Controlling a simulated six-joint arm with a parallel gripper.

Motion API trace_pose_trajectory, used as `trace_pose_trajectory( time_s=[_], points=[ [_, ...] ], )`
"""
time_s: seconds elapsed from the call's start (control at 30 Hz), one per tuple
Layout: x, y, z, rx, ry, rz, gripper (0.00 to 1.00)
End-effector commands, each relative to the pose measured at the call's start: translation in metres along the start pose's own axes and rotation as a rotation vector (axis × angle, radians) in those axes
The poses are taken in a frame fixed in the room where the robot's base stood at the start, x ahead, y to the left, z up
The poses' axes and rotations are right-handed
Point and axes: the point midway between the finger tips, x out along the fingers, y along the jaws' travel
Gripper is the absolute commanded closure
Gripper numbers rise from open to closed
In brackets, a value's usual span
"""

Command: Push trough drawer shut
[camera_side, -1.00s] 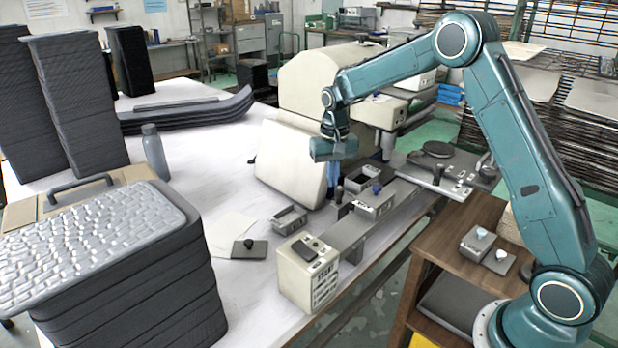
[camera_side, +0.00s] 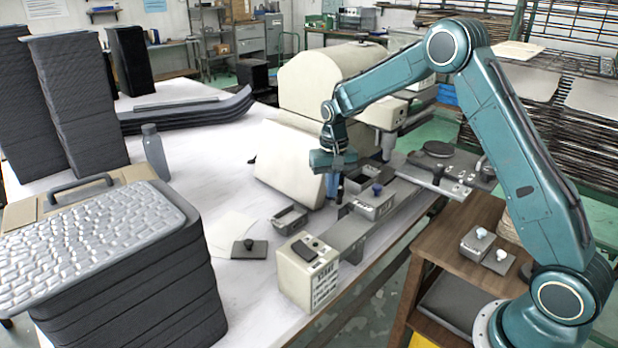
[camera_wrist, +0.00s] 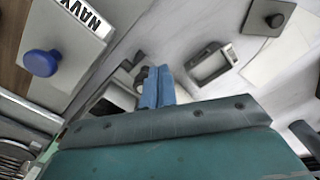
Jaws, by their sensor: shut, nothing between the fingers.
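My gripper (camera_side: 333,187) is low over the back end of a long grey trough (camera_side: 345,236), its blue fingers pointing down. In the wrist view the gripper's fingertips (camera_wrist: 155,78) are together with nothing between them. A dark knob (camera_wrist: 141,76) shows close beside the tips; I cannot tell whether they touch. A grey block (camera_side: 374,207) with a blue knob (camera_side: 377,189) stands to the right of the gripper; its top reads NAVY in the wrist view. I cannot tell which part is the trough drawer or how far it stands open; my gripper hides part of this area.
A small open grey tray (camera_side: 289,219) and a dark plate with a knob (camera_side: 249,249) lie on the white table. A cream box (camera_side: 308,275) stands at the trough's near end. A large cream machine (camera_side: 290,160) stands close behind my gripper.

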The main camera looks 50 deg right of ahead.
Motion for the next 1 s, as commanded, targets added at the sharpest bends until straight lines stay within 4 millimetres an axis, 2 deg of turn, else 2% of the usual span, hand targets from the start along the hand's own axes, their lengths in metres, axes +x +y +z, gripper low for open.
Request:
trace_pose_trajectory(
  time_s=[0.5,1.0],
  points=[
    [0.029,0.000,0.000,0.000,-0.001,0.000,1.00],
    [0.031,0.000,0.000,0.000,0.000,0.000,1.00]
  ],
)
